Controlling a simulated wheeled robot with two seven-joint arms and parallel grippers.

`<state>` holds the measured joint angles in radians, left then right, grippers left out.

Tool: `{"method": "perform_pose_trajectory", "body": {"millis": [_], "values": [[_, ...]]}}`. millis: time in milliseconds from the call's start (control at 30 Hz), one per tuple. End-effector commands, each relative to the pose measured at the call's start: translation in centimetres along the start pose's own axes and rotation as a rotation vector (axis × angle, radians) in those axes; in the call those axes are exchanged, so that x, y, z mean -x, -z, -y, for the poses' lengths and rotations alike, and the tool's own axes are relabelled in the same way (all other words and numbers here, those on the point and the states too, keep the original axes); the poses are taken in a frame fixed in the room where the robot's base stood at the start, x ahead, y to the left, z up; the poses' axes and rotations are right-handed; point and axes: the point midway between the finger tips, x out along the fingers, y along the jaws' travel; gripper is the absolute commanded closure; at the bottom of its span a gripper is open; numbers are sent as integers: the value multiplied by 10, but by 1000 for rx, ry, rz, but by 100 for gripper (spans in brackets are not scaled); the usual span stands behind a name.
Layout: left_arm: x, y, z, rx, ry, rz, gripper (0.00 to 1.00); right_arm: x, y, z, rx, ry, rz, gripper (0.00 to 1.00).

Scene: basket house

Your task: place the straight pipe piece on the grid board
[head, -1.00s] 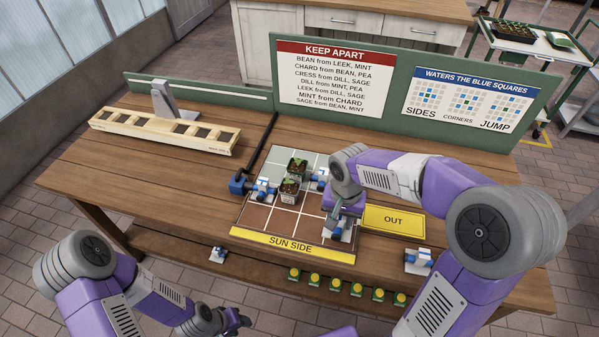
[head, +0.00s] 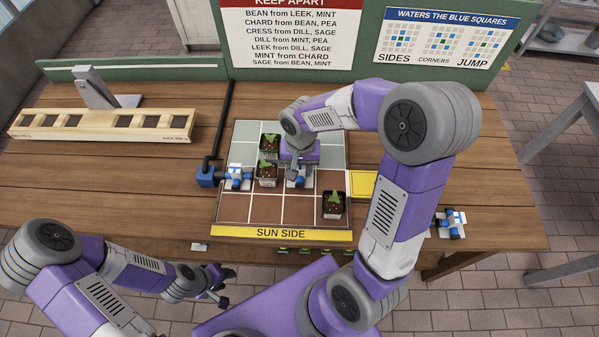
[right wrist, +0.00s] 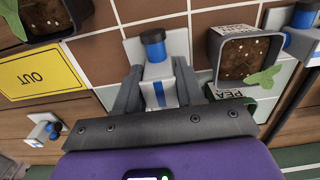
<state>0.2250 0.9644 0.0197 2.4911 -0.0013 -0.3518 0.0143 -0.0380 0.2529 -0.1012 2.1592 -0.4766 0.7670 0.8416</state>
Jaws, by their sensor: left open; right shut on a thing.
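My right gripper (head: 298,165) is over the grid board (head: 236,207), shut on a pipe piece (head: 301,180) with a white base. The right wrist view shows that piece (right wrist: 157,72) between the fingers, with a dark blue end and a blue stripe; part of it is hidden. It is over or on a brown cell, right of the lower middle pot (head: 267,173); I cannot tell whether it touches the board. Another white-and-blue pipe piece (head: 238,177) sits at the board's left edge beside the blue inlet (head: 206,177). My left gripper (head: 217,284) is open and empty, in front of the table.
Potted plants stand on the board: one behind the lower middle pot (head: 270,143) and one at front right (head: 334,204). The yellow OUT plate (right wrist: 40,72) is right of the board. A loose pipe piece (head: 450,222) lies further right. A wooden rack (head: 100,124) stands at left.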

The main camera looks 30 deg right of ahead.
Motion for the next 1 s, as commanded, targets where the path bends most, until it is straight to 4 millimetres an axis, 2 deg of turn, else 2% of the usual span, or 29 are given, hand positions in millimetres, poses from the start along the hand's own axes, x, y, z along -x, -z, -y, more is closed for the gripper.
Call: {"method": "perform_pose_trajectory", "body": {"millis": [100,167,533,567,700,733,1000], "values": [[-8,0,3,0,0,0,57,-21,0,-1,-2,-2,4,93],[-9,1,3,0,0,0,57,-27,0,-1,-2,-1,2,93],[-12,1,4,0,0,-1,57,-31,0,0,-1,0,0,93],[-12,1,4,0,0,-1,57,-32,0,0,-1,0,0,60],[-11,1,4,0,0,-1,57,-30,0,0,-1,0,1,39],[-11,1,4,0,0,-1,57,-30,0,0,-1,0,1,36],[-10,1,4,0,0,-1,57,-30,0,0,-1,0,1,36]]}}
